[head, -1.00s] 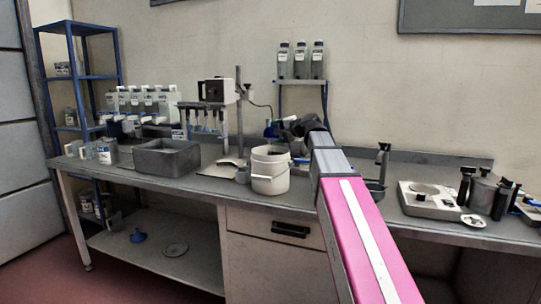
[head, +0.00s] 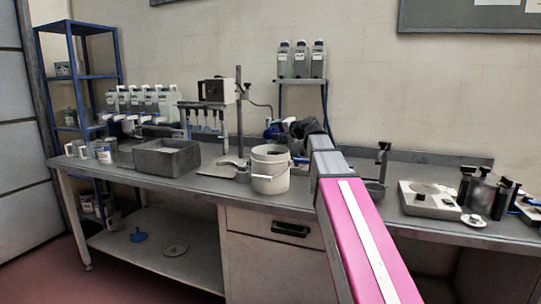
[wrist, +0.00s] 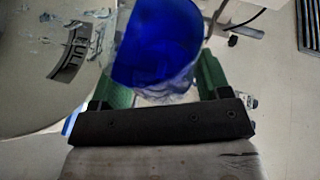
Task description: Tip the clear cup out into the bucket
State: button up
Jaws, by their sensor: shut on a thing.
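The clear cup (wrist: 160,78) shows in the wrist view with deep blue contents, between the green finger pads of my gripper (wrist: 160,92). My gripper is shut on it. How far the cup is tilted I cannot tell. The white bucket (head: 270,172) stands on the bench in the head view, just left of my arm. A large pale curved surface with a dark label, likely the bucket (wrist: 35,60), fills the left of the wrist view. In the head view my gripper is near the bucket's upper right, and my wrist partly hides it.
A grey basin (head: 166,160) and a rack stand (head: 205,118) are left of the bucket. A small shelf with bottles (head: 301,62) is behind. A scale (head: 430,200) lies to the right.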

aim_at(275, 129)
jog(key=shift+s+a+r+n+t, duration=0.15)
jog(key=shift+s+r+n+t, duration=0.1)
jog(key=shift+s+n+t, duration=0.4)
dwell(0.6)
jog(key=shift+n, duration=0.35)
jog(key=n, duration=0.1)
jog(key=s+n+t, duration=0.1)
jog(key=n+y, duration=0.1)
jog(key=shift+s+a+r, duration=0.25)
jog(key=shift+s+a, duration=0.05)
jog(key=shift+a, duration=0.1)
jog(key=shift+s+a+r+n+t+y, duration=0.1)
jog(key=shift+s+r+n+t+y, duration=0.15)
jog(key=shift+r+n, duration=0.2)
jog(key=shift+s+a+r+n+t+y, duration=0.15)
jog(key=shift+r+n+t+y, duration=0.1)
jog(key=shift+r+n, duration=0.15)
jog(key=shift+s+r+n, duration=0.1)
jog(key=shift+r+n, duration=0.35)
jog(key=shift+r, duration=0.5)
jog(key=shift+f, duration=0.25)
